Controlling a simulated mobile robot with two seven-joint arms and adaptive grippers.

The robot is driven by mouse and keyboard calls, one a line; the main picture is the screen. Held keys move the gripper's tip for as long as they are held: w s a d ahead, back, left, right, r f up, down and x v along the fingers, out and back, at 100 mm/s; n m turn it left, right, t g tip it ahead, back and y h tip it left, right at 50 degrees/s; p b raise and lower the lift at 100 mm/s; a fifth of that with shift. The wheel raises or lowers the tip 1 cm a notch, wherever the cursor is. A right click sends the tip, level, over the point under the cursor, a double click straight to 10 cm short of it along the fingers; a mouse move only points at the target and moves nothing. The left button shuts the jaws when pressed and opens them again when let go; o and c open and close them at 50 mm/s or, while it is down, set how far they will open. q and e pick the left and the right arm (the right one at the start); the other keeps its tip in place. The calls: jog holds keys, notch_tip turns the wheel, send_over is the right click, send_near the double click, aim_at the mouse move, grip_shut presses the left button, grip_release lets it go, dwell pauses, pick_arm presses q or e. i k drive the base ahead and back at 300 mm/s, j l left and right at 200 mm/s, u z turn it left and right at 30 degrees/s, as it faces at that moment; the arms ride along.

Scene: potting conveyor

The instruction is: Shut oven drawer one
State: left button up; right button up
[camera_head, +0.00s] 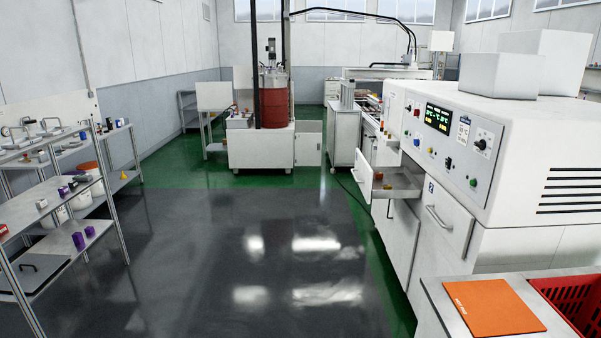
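The white oven (480,145) stands along the right side, with a control panel and a lit display. One oven drawer (402,179) is pulled out to the left, below the panel, and its metal inside shows. One or two small items seem to lie in it, too small to name. Nearer to me, a white front with a bar handle (437,218) sits flush in the oven. I cannot read which drawer is number one. Neither of my grippers is in view.
An orange mat (493,307) lies on a counter at the front right, beside a red crate (575,302). Shelves (75,225) with small items stand at the left. A red barrel (274,98) stands on a white unit at the back. The dark floor (240,255) between is clear.

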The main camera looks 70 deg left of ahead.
aim_at(404, 184)
jog(key=u, duration=1.8)
jog(key=i+j+z, duration=0.3)
jog(key=i+z, duration=0.2)
jog(key=i, duration=0.15)
jog(key=i+j+z, duration=0.5)
jog(key=i, duration=0.1)
